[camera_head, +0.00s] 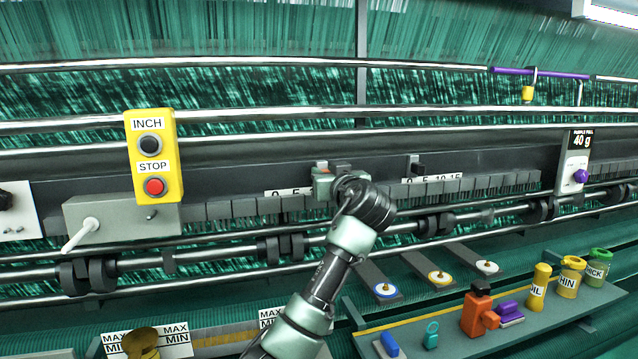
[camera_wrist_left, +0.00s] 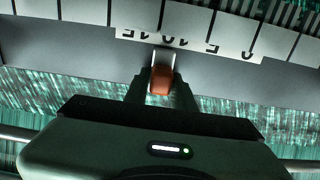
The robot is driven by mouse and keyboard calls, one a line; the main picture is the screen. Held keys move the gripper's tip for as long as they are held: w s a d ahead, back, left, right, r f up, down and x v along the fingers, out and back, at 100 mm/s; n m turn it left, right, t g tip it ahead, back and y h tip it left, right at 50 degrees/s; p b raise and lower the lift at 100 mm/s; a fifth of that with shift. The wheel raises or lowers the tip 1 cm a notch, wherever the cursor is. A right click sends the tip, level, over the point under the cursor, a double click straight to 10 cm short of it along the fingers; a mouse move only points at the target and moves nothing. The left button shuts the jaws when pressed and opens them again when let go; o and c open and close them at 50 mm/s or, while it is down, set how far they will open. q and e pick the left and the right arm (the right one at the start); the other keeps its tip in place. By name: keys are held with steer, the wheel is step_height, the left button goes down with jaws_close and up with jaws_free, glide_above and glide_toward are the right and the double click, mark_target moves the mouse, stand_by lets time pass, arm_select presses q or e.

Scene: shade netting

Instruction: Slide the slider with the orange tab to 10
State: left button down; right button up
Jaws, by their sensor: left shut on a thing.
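The orange tab (camera_head: 322,164) sits on its slider on the machine's rail, and in the left wrist view it is the orange block (camera_wrist_left: 161,80). My left gripper (camera_head: 326,182) is at this slider, its fingers (camera_wrist_left: 160,92) shut around the tab from both sides. The slider's white scale (camera_head: 285,192) shows 0 and 5 to the left of my gripper, which hides the rest in the head view. The left wrist view shows the scale (camera_wrist_left: 200,42) upside down, with the slider appearing between the 10 and 15 marks.
A second slider with a black tab (camera_head: 417,168) and its own scale (camera_head: 432,180) is to the right. A yellow INCH/STOP box (camera_head: 153,158) stands to the left. A shelf (camera_head: 545,338) with bottles and tools is below right. Metal bars run across above and below.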

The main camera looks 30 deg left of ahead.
arm_select(q)
steer(key=shift+w+d+f, duration=0.2)
steer(key=shift+w+d, duration=0.1)
steer(key=shift+w, duration=0.1)
steer(key=shift+s+a, duration=0.15)
steer(key=shift+s+a+r, duration=0.2)
steer(key=shift+s+a, duration=0.55)
steer(key=shift+s, duration=0.1)
steer(key=c, duration=1.2)
jaws_free()
steer(key=shift+c, duration=0.2)
steer(key=shift+w+d+f, duration=0.1)
steer(key=shift+w+d, duration=0.15)
steer(key=shift+w, duration=0.1)
steer(key=b+v, duration=0.4)
steer(key=v, duration=0.3)
steer(key=shift+s+d, duration=0.25)
arm_select(e)
steer(key=shift+s+a+f, duration=0.1)
steer(key=shift+a+f, duration=0.05)
steer(key=shift+f, duration=0.55)
steer(key=shift+s+a+f, duration=0.15)
steer(key=shift+a+f, duration=0.05)
steer(key=shift+f, duration=0.5)
steer(key=shift+s+a+f, duration=0.1)
steer(key=shift+a+f, duration=0.05)
steer(key=shift+f, duration=0.55)
